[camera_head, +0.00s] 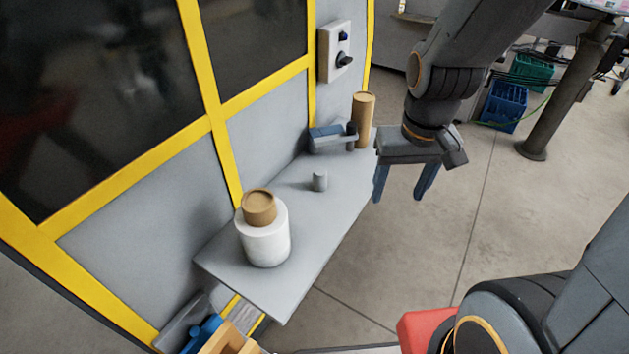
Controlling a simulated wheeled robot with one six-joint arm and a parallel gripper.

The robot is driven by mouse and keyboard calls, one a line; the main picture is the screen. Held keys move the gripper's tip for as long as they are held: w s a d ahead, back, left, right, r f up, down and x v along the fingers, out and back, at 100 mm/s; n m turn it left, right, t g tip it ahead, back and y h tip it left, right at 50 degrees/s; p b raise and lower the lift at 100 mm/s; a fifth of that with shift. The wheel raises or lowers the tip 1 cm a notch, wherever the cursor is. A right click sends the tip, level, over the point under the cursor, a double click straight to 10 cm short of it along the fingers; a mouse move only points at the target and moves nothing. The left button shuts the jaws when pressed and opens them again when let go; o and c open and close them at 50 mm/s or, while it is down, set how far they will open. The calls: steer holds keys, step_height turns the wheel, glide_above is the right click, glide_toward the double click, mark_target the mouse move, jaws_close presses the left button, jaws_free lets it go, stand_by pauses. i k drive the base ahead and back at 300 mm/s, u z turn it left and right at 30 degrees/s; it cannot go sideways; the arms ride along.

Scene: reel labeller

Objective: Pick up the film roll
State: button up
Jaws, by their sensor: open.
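A white film roll (264,243) stands upright on a grey shelf (222,257), near the shelf's front end. A brown cardboard core (259,207) sticks up from its top. My gripper (403,192) hangs to the right of the shelf's far part, over the floor in this view. Its two blue-grey fingers point down, spread apart, with nothing between them. It is well away from the film roll, up and to the right of it.
A small grey peg (320,181) stands mid-shelf. A brown cardboard tube (364,119) and a blue-grey tool with a dark handle (327,137) are at the far end. A yellow-framed machine wall (223,160) borders the shelf's left side.

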mark_target(261, 219)
steer(key=z, duration=1.2)
steer(key=k, duration=0.6)
steer(key=u, duration=0.75)
